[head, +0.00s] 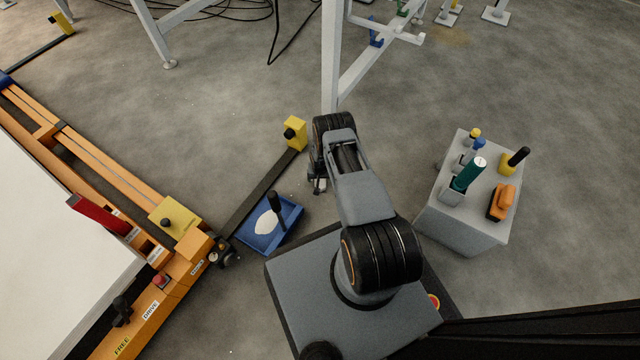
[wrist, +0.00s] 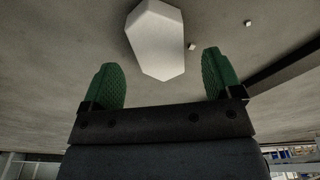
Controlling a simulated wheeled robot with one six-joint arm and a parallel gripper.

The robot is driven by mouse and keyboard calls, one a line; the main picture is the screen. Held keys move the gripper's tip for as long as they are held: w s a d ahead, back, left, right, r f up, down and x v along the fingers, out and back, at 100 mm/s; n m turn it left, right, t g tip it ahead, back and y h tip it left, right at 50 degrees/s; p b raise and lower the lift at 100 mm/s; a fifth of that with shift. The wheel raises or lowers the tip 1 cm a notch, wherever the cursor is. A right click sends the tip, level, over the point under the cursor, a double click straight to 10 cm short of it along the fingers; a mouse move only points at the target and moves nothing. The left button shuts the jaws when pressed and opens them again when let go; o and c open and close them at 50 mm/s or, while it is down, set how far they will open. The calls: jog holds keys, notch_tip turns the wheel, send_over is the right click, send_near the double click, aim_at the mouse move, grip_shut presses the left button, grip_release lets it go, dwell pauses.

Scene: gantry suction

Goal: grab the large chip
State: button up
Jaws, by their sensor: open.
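The large chip (wrist: 155,40) is a pale, faceted lump on the grey floor in the wrist view. It lies just ahead of my gripper (wrist: 160,70), roughly between the lines of the two green-padded fingers. The fingers are spread apart with nothing between them, and the chip looks clear of both. In the head view my gripper (head: 319,185) is low near the floor, mostly covered by my arm. I cannot make out the large chip in the head view.
Small pale crumbs (wrist: 192,46) lie near the chip. A blue dustpan-like tray (head: 255,243) with a white patch and dark handle is left of my arm. A dark bar (head: 262,190) with a yellow end runs beside it. A grey tool stand (head: 455,224) is at right.

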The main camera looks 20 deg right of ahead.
notch_tip(320, 180, down, 3)
jog(key=shift+w+d+r+b, duration=0.1)
jog(key=shift+b, duration=0.4)
jog(key=c, duration=1)
